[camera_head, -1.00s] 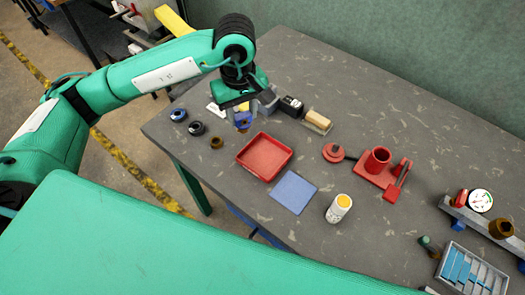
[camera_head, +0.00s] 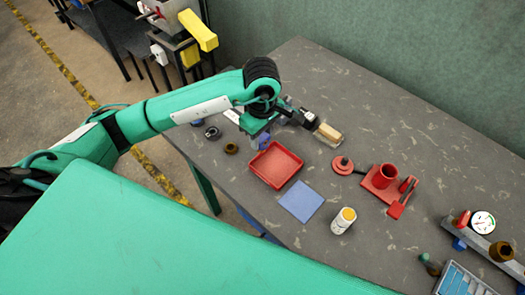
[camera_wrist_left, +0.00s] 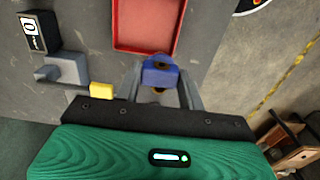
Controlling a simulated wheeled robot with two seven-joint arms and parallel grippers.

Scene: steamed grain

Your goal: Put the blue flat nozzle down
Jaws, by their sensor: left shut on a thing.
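My left gripper (camera_head: 262,143) is shut on the blue flat nozzle (camera_wrist_left: 160,73). The nozzle sits between the two fingertips in the left wrist view, with a brownish round part at its middle. In the head view the blue nozzle (camera_head: 264,140) shows small below the wrist, by the far left edge of the red tray (camera_head: 275,183). The tray (camera_wrist_left: 118,47) is just beyond the fingertips in the wrist view, and the part of it that shows is empty. I cannot tell the nozzle's exact height above the table. My right gripper is not in view.
A blue mat (camera_head: 301,201) lies clear beside the tray. A white bottle with an orange top (camera_head: 343,220), a red fixture (camera_head: 386,180) and a tan-topped block (camera_head: 328,134) stand to the right. A dark ring (camera_head: 212,132) and a brown ring (camera_head: 231,148) lie left.

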